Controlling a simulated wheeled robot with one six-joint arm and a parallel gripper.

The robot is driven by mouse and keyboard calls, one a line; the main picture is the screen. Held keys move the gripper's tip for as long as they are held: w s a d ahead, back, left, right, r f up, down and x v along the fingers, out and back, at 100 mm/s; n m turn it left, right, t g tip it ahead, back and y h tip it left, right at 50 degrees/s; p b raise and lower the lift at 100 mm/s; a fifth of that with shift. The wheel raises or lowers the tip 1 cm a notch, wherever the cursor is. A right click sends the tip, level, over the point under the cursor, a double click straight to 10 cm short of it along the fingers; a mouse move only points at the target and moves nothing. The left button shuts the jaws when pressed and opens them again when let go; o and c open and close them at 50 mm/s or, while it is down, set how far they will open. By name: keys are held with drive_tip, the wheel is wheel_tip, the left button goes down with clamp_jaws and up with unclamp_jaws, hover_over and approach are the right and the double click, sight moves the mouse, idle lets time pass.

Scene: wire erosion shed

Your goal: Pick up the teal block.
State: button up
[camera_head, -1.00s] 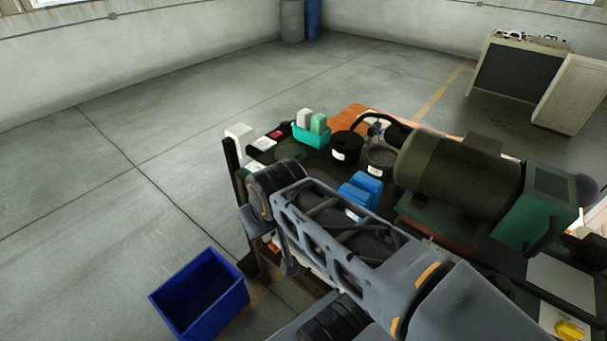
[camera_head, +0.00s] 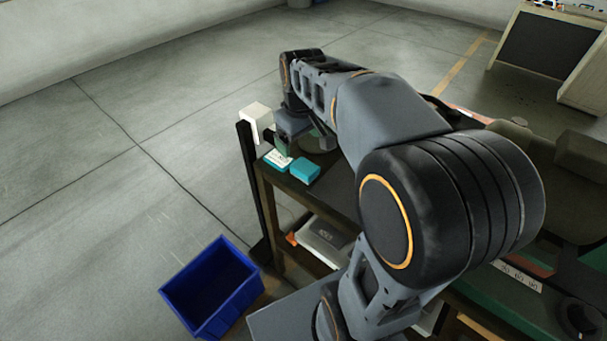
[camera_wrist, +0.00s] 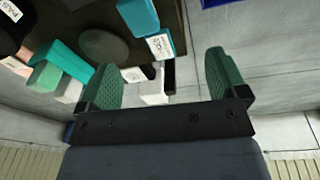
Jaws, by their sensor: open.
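A plain teal block (camera_head: 305,171) lies near the front edge of the dark workbench (camera_head: 327,196). Beside it is a teal piece with a white label (camera_head: 277,160). In the wrist view the plain teal block (camera_wrist: 138,15) is at the top, with the labelled teal piece (camera_wrist: 160,44) just below it. My gripper (camera_wrist: 165,80) is open, with its two green fingers apart and nothing held between them. In the head view my gripper (camera_head: 284,145) is above the bench, close to the labelled piece, and mostly hidden by my arm.
A white box (camera_head: 258,121) stands at the bench's left corner. A teal tray (camera_wrist: 70,60) with green and white blocks is left of my gripper in the wrist view. A blue bin (camera_head: 210,290) stands on the floor; open floor lies left of the bench.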

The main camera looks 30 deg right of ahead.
drive_tip(key=w+d+f+n+g+b, duration=0.1)
drive_tip(key=w+d+f+n+g, duration=0.1)
drive_tip(key=w+d+f, duration=0.25)
hover_over(305, 166)
wheel_tip(305, 166, down, 6)
drive_tip(key=shift+f, duration=0.2)
drive_tip(key=shift+f+p, duration=0.7)
drive_tip(key=shift+f, duration=2.6)
drive_tip(key=c, duration=1)
drive_tip(key=shift+r, duration=0.1)
